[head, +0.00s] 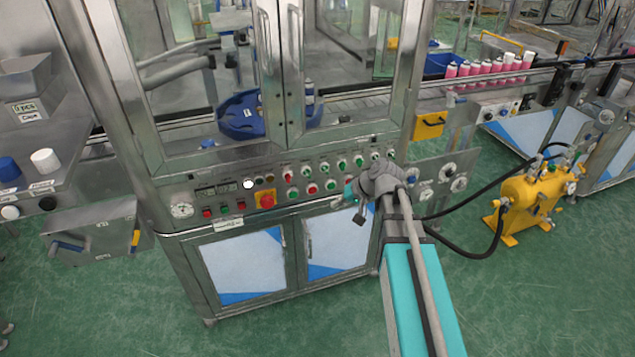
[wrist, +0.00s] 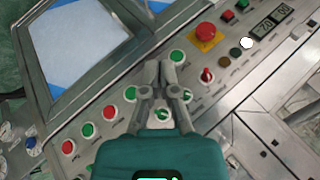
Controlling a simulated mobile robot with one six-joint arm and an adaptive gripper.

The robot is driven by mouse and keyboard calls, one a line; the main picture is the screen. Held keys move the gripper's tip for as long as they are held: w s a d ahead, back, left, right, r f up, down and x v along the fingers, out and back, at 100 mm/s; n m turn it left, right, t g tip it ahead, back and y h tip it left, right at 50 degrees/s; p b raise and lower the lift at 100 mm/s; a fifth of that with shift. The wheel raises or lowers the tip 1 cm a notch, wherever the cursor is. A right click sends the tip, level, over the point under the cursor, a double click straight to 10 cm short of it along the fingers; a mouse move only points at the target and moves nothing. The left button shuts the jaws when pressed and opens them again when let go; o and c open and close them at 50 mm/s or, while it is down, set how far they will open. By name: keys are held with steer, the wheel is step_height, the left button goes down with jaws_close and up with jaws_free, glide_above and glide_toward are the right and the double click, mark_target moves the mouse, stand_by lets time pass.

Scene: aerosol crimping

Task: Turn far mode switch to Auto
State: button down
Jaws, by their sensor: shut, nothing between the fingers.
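The control panel (head: 275,187) of the crimping machine carries rows of red and green buttons and switches on pale round plates. A red lever-like switch (wrist: 206,76) is right of my gripper in the wrist view. A green knob (wrist: 162,115) shows between the finger bases. Labels are too small to read, so I cannot tell which one is the far mode switch or where it points. My gripper (wrist: 160,72) is shut and empty, its fingertips over the panel beside a green button (wrist: 177,56). In the head view my wrist hides the gripper's fingers and part of the panel.
A red emergency stop (head: 267,200) on a yellow plate sits left on the panel, also seen in the wrist view (wrist: 205,31). Glass doors stand above the panel and cabinet doors (head: 243,267) below. A yellow pump unit (head: 532,203) with black hoses stands on the floor to the right.

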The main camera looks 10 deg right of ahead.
mark_target(308, 174)
steer(key=w+d+r+m+t+y+b, duration=0.2)
steer(key=w+d+t+y+b, duration=0.1)
steer(key=w, duration=0.7)
steer(key=shift+w+r+t+y+b, duration=0.2)
steer(key=shift+r+t+y+b, duration=0.1)
steer(key=shift+t+y+b, duration=0.4)
steer(key=shift+b+x, duration=1.6)
steer(key=shift+x, duration=3.35)
steer(key=shift+f, duration=0.2)
